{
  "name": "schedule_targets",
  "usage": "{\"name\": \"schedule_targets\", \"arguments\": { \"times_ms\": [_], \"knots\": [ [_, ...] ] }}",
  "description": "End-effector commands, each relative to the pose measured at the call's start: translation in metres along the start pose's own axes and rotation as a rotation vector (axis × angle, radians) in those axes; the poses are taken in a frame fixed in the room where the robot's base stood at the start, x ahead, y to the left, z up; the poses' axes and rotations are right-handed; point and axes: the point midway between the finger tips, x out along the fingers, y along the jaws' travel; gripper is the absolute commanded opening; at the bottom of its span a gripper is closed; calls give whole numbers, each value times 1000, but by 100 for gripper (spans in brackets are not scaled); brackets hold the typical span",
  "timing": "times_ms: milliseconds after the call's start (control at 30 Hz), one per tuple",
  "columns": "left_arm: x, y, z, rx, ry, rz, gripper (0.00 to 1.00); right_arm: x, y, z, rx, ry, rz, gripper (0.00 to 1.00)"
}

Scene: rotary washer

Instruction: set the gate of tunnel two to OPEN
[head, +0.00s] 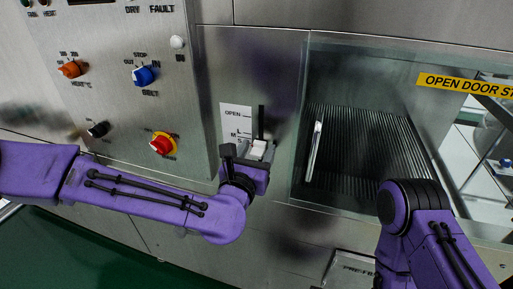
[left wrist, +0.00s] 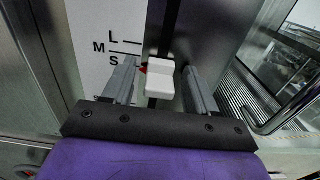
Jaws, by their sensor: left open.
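A white slider knob (head: 258,149) sits low in a dark vertical slot on the steel front, beside a white scale plate (head: 236,118) with OPEN at its top. In the left wrist view the knob (left wrist: 160,78) has a red pointer at its left, near the S mark, below L and M. My left gripper (head: 248,152) is open around the knob; in the left wrist view its two fingers (left wrist: 160,86) stand either side with a gap on each side. OPEN is outside the left wrist view. My right arm shows at lower right, its gripper out of sight.
A control panel with orange, blue, black and red knobs (head: 160,144) is left of the slot. To the right is a window onto a ribbed conveyor (head: 370,150) with a metal bar handle (head: 314,150). A yellow sign (head: 465,84) is at upper right.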

Motion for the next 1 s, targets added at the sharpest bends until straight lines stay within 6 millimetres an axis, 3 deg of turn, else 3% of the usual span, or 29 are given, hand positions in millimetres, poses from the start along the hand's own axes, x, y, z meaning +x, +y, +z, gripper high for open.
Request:
{"name": "schedule_targets", "arguments": {
  "times_ms": [200,367,400,567,833,1000],
  "knots": [
    [0,0,-1,1,1,0,54,0,0,0,0,0,0,43],
    [0,0,-1,1,1,0,2,0,0,0,0,0,0,43],
    [0,0,-1,1,1,0,0,0,0,0,0,0,0,43],
    [0,0,10,-1,-1,0,0,-5,0,-2,0,0,0,43],
    [1,1,68,-3,-6,3,0,-30,3,-13,0,0,0,43],
    [0,1,76,-1,-2,2,0,-32,3,-14,0,0,0,43]
  ]
}}
